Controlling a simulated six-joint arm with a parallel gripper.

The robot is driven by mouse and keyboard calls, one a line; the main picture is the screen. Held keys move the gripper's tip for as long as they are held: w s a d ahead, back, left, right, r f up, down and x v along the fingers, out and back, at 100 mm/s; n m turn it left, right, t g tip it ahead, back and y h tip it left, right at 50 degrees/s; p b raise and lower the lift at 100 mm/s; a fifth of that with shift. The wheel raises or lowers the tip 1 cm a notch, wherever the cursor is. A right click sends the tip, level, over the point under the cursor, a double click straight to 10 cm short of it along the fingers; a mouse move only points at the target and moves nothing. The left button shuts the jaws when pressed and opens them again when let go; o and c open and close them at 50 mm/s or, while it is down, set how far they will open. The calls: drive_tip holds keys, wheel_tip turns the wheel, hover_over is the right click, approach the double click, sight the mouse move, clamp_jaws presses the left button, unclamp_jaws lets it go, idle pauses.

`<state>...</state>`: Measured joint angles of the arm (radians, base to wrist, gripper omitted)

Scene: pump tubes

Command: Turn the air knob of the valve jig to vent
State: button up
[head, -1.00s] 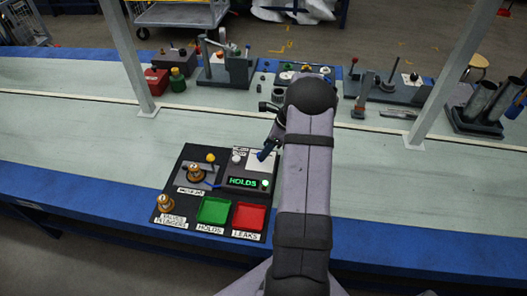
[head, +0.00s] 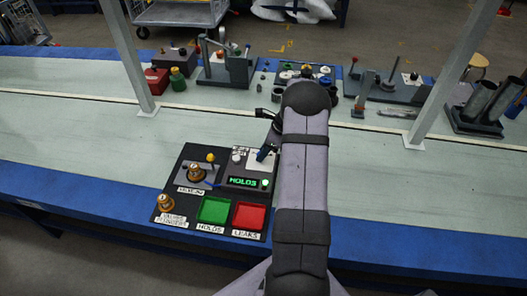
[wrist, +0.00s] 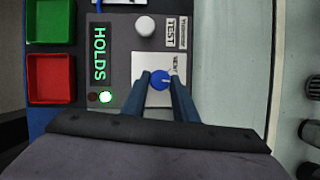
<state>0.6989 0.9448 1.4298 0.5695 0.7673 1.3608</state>
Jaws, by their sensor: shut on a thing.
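The valve jig is a black panel (head: 183,160) on the bench in the head view. Its blue air knob (wrist: 160,80) sits on a white plate (wrist: 151,99) and shows in the wrist view with a small pale mark on its face. A label reading VENT is beside the knob. My gripper (wrist: 160,76) is shut on the knob, with one blue finger on each side. In the head view my gripper (head: 262,155) is at the panel's upper right, and my arm hides part of that area. I cannot tell the knob's exact setting.
A lit display (head: 243,182) reads HOLDS, with a green light beside it. A white button (wrist: 145,26) labelled TEST is close to the knob. Green (head: 213,210) and red (head: 249,215) trays and brass fittings (head: 194,173) are on the panel. Other jigs stand farther back.

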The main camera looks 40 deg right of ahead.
drive_tip(key=n, duration=0.2)
drive_tip(key=n+g+y, duration=0.1)
drive_tip(key=n, duration=0.2)
drive_tip(key=shift+w+d+g, duration=0.2)
drive_tip(key=shift+g, duration=0.1)
drive_tip(key=n+g+b, duration=0.1)
drive_tip(key=n, duration=0.2)
drive_tip(key=shift+w+f, duration=0.1)
drive_tip(key=shift+w+n+g+y+b, duration=0.1)
drive_tip(key=shift+n+g+y+b, duration=0.2)
drive_tip(key=shift+n+g+b, duration=0.55)
drive_tip(key=shift+n+t, duration=0.35)
drive_tip(key=shift+n, duration=0.1)
drive_tip(key=o, duration=1)
drive_tip(key=shift+r, duration=0.2)
wheel_tip(320, 180, up, 10)
drive_tip(key=shift+f, duration=0.1)
